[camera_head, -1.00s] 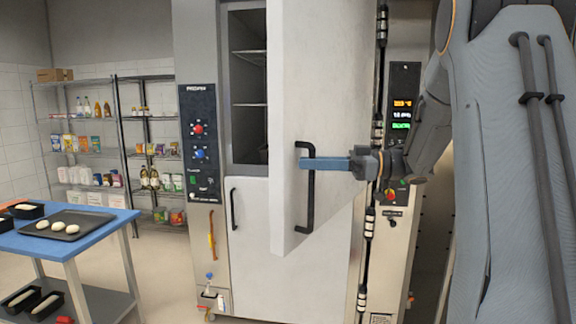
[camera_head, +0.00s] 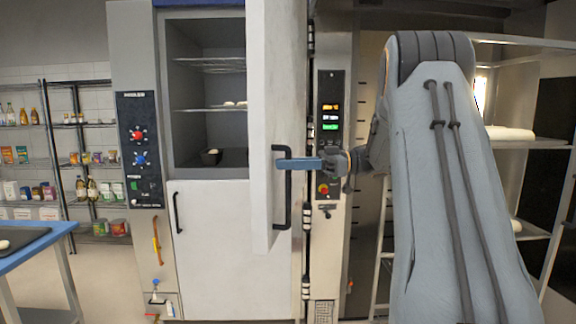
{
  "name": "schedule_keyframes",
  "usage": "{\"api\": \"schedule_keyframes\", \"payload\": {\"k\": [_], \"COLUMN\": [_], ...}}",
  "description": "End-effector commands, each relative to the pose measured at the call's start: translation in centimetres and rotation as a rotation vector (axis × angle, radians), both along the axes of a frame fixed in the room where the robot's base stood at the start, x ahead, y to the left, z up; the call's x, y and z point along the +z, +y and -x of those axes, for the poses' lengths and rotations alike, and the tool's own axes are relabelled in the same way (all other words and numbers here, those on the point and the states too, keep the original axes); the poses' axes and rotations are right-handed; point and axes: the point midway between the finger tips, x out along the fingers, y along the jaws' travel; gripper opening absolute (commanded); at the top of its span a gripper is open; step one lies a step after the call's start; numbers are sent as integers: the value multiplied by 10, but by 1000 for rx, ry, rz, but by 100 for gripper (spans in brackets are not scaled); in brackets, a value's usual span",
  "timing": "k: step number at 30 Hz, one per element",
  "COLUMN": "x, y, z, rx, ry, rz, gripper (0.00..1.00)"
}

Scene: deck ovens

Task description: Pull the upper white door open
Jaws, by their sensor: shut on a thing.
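The upper white door (camera_head: 272,110) stands wide open, swung out toward me and to the right, seen nearly edge-on. Its black bar handle (camera_head: 288,213) is upright near the door's free edge. My gripper (camera_head: 290,163) is shut on the handle near its upper part, reaching in from the right. The cabinet opening (camera_head: 205,140) behind the door shows wire shelves, with pale pieces on one shelf and a dark tin (camera_head: 211,157) below. The hinge side of the door is partly hidden. The lower white door (camera_head: 225,250) is closed.
A black control panel (camera_head: 139,148) is left of the opening, and another panel (camera_head: 330,130) is right of the door. A blue-topped table (camera_head: 35,248) stands at the lower left. Wire shelves of goods (camera_head: 90,160) line the back left. A white rack (camera_head: 525,145) stands at right.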

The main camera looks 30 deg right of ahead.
Motion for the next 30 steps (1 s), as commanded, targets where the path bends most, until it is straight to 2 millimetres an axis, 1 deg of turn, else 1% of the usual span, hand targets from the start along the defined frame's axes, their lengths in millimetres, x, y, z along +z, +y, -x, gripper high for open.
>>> {"api": "schedule_keyframes", "payload": {"k": [2, 3, 4, 5, 13, 16, 25, 30], "x": [0, 0, 0, 0, 0, -1, -3, -2], "y": [1, 1, 1, 1, -2, -8, -52, -69], "z": [0, 0, 0, 0, 0, 2, 17, 23], "rx": [2, 2, 2, 1, -2, -3, -4, -2], "ry": [0, 0, 0, 0, -1, -1, -1, -1], "rz": [0, 0, 0, 0, 0, 0, 1, 0], "gripper": [0, 16, 21, 22, 22, 22, 22, 22]}}
